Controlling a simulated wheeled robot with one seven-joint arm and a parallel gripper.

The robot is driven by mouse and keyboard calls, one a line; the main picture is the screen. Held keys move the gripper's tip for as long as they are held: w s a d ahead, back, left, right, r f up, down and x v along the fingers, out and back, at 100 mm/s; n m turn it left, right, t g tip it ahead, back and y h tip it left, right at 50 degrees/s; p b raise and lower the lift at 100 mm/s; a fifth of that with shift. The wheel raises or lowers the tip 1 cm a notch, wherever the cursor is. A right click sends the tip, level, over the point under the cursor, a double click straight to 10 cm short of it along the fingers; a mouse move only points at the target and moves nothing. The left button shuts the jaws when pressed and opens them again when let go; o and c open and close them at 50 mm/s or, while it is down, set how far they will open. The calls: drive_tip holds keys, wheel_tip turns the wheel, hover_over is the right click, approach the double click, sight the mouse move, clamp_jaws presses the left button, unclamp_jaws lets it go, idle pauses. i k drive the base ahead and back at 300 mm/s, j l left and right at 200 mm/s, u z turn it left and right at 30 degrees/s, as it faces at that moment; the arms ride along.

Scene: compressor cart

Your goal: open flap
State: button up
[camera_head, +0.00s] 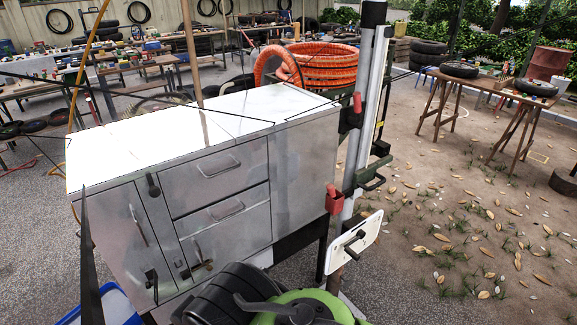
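A metal cabinet cart (300,180) stands in the middle, its flat top pale and bright. Its front has a tall door (118,240) at the left with a bar handle and a black latch (151,284); the door looks shut. Beside it are an upper drawer (215,178) and a lower drawer (228,215), both shut. A small latch (202,258) sits below the drawers. A white plate with a black handle (355,245) is at the right, by the upright posts. I cannot tell which part is the flap. I do not see my gripper.
Upright posts (360,110) with red fittings rise at the cart's right. A black and green rounded object (285,305) fills the bottom middle. An orange coiled hose (325,65) lies behind the cart. Workbenches stand behind and at right (500,88). Leafy ground at right is mostly open.

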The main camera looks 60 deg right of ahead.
sight(192, 185)
drive_tip(key=l+z, duration=0.15)
drive_tip(key=z, duration=1.1)
drive_tip(key=i+j+u, duration=0.45)
drive_tip(key=i+j, duration=0.15)
drive_tip(key=i, duration=0.2)
